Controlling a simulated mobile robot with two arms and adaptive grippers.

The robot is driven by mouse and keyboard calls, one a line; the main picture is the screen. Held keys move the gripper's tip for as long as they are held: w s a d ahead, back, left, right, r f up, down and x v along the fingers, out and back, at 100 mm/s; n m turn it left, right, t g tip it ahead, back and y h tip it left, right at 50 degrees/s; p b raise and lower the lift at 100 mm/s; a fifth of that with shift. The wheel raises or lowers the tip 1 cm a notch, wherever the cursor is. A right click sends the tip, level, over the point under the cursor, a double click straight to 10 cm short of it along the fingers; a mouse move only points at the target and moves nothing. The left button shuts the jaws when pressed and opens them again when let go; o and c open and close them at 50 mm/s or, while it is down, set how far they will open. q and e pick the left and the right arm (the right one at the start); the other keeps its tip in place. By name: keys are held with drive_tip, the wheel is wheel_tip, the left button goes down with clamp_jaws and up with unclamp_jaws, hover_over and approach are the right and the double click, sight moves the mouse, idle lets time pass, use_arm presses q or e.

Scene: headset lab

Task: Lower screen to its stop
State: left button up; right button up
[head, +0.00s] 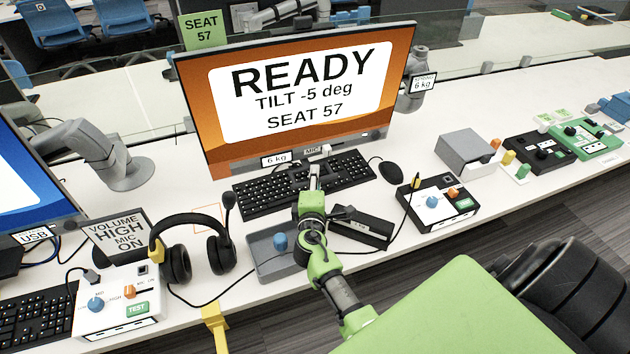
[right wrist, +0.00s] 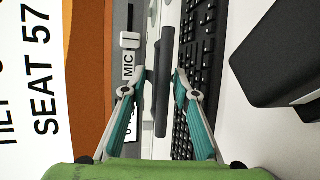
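The screen (head: 384,112) stands on an arm at the back of the desk, orange, reading "READY, TILT -5 deg, SEAT 57". Its grey lower strip carries a "MIC" label and a small white slider. My right gripper (head: 315,177) is low in front of the screen's bottom edge, above the keyboard. In the right wrist view, my right gripper (right wrist: 164,80) has its fingers apart, one on each side of a dark bar (right wrist: 163,100) beside the screen's lower strip (right wrist: 132,22). Contact with the bar cannot be told. My left gripper is not in view.
The keyboard (head: 262,196) and mouse (head: 386,170) lie below the screen. A headset (head: 218,252), a grey tray (head: 268,268) and a control box (head: 458,212) are close to my arm. A second screen (head: 28,185) stands at left.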

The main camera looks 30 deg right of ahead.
drive_tip(key=shift+s+a, duration=0.1)
drive_tip(key=shift+a, duration=0.05)
drive_tip(key=v, duration=0.7)
idle(0.3)
